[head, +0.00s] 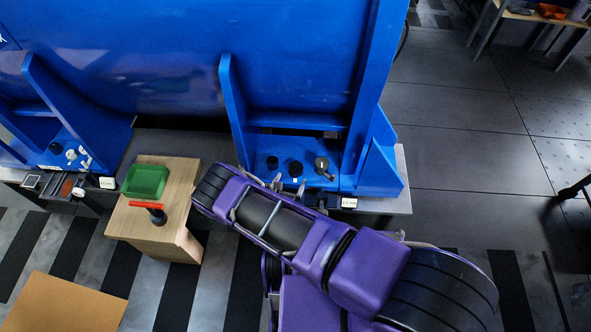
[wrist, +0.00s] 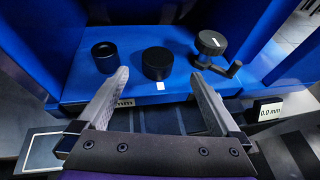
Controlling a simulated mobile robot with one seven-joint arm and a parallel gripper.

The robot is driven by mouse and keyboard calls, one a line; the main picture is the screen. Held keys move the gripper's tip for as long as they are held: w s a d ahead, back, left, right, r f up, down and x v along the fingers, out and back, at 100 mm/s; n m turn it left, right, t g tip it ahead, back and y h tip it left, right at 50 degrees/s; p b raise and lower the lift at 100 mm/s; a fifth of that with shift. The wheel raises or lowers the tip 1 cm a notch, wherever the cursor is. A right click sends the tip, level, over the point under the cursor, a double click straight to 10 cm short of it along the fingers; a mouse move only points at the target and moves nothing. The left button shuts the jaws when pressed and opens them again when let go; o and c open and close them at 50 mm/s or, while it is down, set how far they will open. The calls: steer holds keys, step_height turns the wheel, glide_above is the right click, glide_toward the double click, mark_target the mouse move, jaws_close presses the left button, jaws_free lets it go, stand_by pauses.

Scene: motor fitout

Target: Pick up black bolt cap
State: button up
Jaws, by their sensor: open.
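A solid black round cap (wrist: 157,63), the likely black bolt cap, stands on the blue motor foot, with a small white tag in front of it. It also shows in the head view (head: 295,168). A black hollow ring-like piece (wrist: 104,57) stands to its left. A black knob with a side handle (wrist: 211,43) stands to its right. My gripper (wrist: 160,78) is open and empty. Its two fingers point toward the foot, and the middle cap appears between them, beyond the fingertips. The exact gap to the cap cannot be told.
Blue upright ribs (head: 233,108) flank the foot. A small readout showing 0.0 mm (wrist: 269,112) sits at the right front. A wooden stand (head: 185,225) holds a green tray (head: 146,181) and a red-handled tool (head: 150,207). Open floor (head: 455,150) lies right.

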mark_target(295, 168)
steer(key=b+x, duration=0.2)
steer(key=x, duration=0.7)
steer(key=shift+a+r, duration=0.1)
steer(key=shift+a, duration=0.1)
steer(key=shift+c, duration=0.3)
steer(key=shift+r, duration=0.1)
steer(key=c, duration=1.3)
